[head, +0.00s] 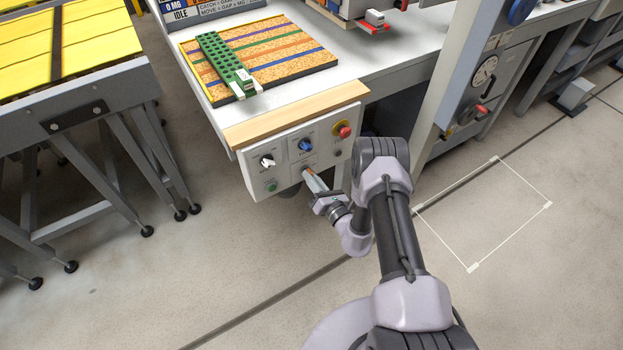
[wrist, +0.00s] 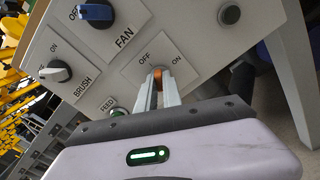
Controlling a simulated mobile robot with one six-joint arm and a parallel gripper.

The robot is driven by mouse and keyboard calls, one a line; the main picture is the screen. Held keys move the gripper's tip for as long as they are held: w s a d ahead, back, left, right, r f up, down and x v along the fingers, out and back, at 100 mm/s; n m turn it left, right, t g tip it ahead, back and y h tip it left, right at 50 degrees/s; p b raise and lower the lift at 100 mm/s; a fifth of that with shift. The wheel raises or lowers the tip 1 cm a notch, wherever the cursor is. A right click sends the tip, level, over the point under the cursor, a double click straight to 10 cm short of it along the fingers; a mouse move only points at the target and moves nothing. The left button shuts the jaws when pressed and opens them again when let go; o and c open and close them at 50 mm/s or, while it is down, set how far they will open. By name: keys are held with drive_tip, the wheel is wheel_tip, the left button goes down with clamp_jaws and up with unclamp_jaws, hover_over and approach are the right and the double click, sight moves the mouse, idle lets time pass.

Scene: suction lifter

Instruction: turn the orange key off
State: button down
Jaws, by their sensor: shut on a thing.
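Near the key are a blue FAN knob (wrist: 97,13), a BRUSH knob (wrist: 56,71), a green FEED button (wrist: 117,113) and a dark button (wrist: 229,14). A red stop button (head: 343,131) is at the panel's upper right. A wooden strip (head: 295,112) runs above the panel.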

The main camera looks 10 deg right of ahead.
drive_tip(key=n, duration=0.5)
drive_tip(key=shift+n, duration=0.3)
idle(0.4)
drive_tip(key=c, duration=1.5)
unclamp_jaws()
drive_tip(key=p+v, duration=0.4)
drive_tip(key=v, duration=1.3)
drive_tip(key=shift+s+p, duration=0.2)
drive_tip(key=shift+p, duration=0.1)
